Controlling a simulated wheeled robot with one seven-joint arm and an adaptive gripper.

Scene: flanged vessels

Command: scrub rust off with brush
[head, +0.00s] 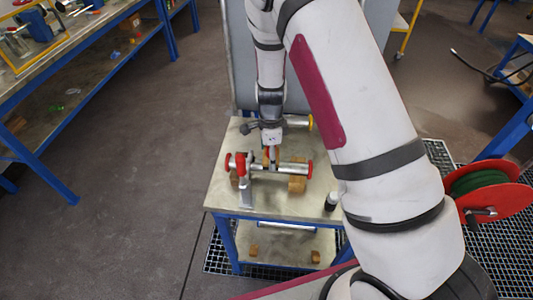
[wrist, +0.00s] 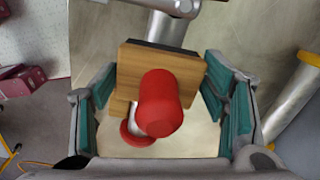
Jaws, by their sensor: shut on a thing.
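My gripper (head: 271,153) points down over the bench, at the metal flanged vessel (head: 264,168) with red end caps. In the wrist view its two teal-padded fingers (wrist: 160,78) are closed around a brush with a wooden block (wrist: 190,68) and a dark edge along its upper side. A red knob (wrist: 160,103), which looks like the brush's handle, faces the camera. Grey metal of the vessel (wrist: 168,28) shows beyond the block. The brush hides the middle of the vessel, and I cannot tell whether it touches it. No rust can be made out.
A second metal vessel with a yellow end (head: 298,122) lies behind. Wooden blocks (head: 297,185) support the front vessel. A small dark bottle (head: 331,201) stands near the bench's (head: 285,207) front right. A red hose reel (head: 495,195) is at right. Open floor (head: 130,190) lies left.

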